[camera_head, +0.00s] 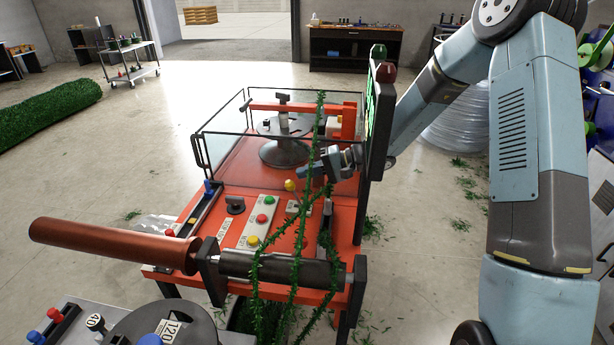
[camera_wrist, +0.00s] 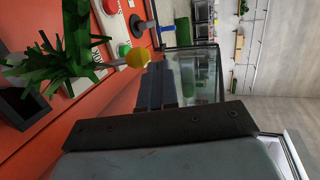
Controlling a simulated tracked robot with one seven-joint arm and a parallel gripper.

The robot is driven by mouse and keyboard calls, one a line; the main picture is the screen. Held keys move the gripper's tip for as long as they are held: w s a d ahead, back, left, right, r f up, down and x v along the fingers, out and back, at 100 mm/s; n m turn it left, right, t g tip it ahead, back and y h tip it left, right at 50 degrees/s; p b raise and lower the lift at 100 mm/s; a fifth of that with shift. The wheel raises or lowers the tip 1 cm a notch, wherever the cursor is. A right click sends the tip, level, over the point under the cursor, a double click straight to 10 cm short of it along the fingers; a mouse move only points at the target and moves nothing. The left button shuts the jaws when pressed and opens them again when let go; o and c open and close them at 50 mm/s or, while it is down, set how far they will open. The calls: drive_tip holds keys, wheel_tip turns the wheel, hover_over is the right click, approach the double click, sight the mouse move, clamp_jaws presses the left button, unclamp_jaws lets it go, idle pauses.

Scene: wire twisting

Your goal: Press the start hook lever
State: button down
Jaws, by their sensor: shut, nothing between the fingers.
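The lever is a thin rod with a yellow ball knob (camera_head: 289,185) on the orange machine table, just left of the green garland. The ball also shows in the wrist view (camera_wrist: 138,58), close to the fingertips. My gripper (camera_head: 305,174) is shut and empty, above the table and just right of and beyond the ball in the head view. Its dark fingers also show side by side in the wrist view (camera_wrist: 160,82). I cannot tell whether they touch the knob. The lever's base is partly hidden by the garland (camera_wrist: 55,62) in the wrist view.
A panel with red (camera_head: 261,218), green (camera_head: 269,200) and yellow (camera_head: 253,240) buttons lies left of the lever. A clear-walled guard (camera_head: 225,125) encloses the turntable (camera_head: 283,153) behind. A dark upright panel (camera_head: 381,120) stands right of my gripper. Garland strands hang over the front roller (camera_head: 275,268).

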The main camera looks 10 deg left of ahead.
drive_tip(key=shift+s+a+r, duration=0.15)
drive_tip(key=shift+a+r, duration=0.05)
drive_tip(key=shift+r, duration=0.25)
drive_tip(key=shift+d, duration=0.1)
drive_tip(key=v, duration=1.3)
drive_tip(key=shift+d, duration=0.3)
drive_tip(key=shift+r, duration=0.1)
